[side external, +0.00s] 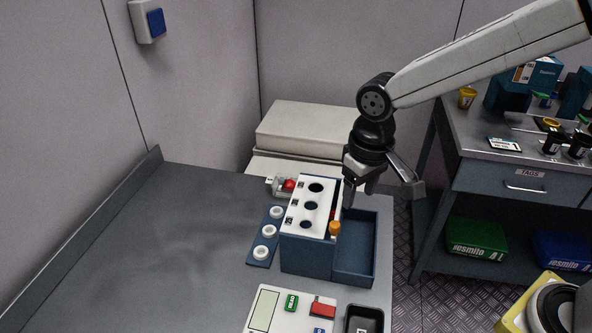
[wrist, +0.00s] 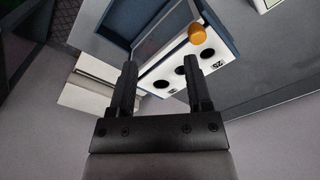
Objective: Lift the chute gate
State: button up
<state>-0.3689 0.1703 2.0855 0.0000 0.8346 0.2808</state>
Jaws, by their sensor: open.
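A blue box (side external: 308,256) with a white top panel (side external: 299,203) with three round holes stands on the grey table. An orange knob (side external: 335,228) sits at its right side; I cannot tell for sure that it belongs to the chute gate. The knob also shows in the wrist view (wrist: 197,34), beyond the right fingertip and apart from it. My gripper (side external: 360,196) is over the box's far right side, above and behind the knob. In the wrist view its two fingers (wrist: 160,80) are spread with nothing between them.
An open blue bin (side external: 353,274) adjoins the box on the right. White round cups (side external: 268,231) stand in a blue strip on its left. A white panel (side external: 276,310) and black tray (side external: 363,320) are in front. The left table is clear.

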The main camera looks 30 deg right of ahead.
aim_at(335, 224)
jog(key=shift+g, duration=0.3)
jog(key=a, duration=0.1)
jog(key=a+r, duration=0.1)
jog(key=a, duration=0.1)
jog(key=a+r, duration=0.1)
jog(key=shift+w+a, duration=0.15)
jog(key=shift+a, duration=0.15)
jog(key=shift+f, duration=3.9)
grip_shut()
